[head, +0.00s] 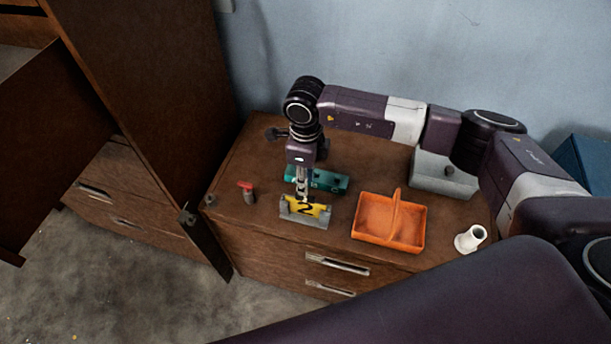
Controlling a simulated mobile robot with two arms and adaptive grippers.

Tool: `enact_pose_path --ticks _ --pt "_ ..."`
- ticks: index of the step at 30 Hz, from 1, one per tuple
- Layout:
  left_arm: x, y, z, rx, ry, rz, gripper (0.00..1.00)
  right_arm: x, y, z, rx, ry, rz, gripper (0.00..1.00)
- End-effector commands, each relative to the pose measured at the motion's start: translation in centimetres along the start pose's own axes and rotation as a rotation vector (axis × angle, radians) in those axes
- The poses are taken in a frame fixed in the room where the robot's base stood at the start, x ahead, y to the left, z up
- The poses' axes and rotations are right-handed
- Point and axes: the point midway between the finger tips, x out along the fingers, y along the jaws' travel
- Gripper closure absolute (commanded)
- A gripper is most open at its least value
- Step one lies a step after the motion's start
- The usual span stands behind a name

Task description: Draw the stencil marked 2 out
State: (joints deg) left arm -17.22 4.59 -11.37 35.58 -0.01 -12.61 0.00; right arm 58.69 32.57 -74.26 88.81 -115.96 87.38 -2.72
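The yellow stencil marked 2 (319,211) stands in a grey holder (303,219) near the front edge of the wooden cabinet top. My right gripper (303,196) comes down from above, its fingers at the stencil's upper edge. The fingers look close together and hide part of that edge. I cannot tell whether they are closed on the stencil or just touching or behind it. My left gripper is not in view.
A green object (328,181) lies just behind the holder. A red-topped item (247,191) stands left of it. An orange basket with a handle (417,242) and a white cup-like piece (467,240) are to the right. A grey box (430,181) stands behind the basket.

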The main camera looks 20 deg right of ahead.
Motion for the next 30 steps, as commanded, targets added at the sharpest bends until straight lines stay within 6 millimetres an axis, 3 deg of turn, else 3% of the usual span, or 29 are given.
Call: enact_pose_path --ticks 9,15,30 --pt "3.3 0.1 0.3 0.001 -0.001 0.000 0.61 4.6 0.0 0.1 -0.001 -0.002 -0.001 0.74" --pt "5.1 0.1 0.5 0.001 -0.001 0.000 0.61 6.4 0.0 0.1 -0.001 -0.001 0.000 0.74" --pt "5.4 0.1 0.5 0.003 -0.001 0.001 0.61 6.7 0.0 0.1 -0.001 -0.001 0.000 0.74"
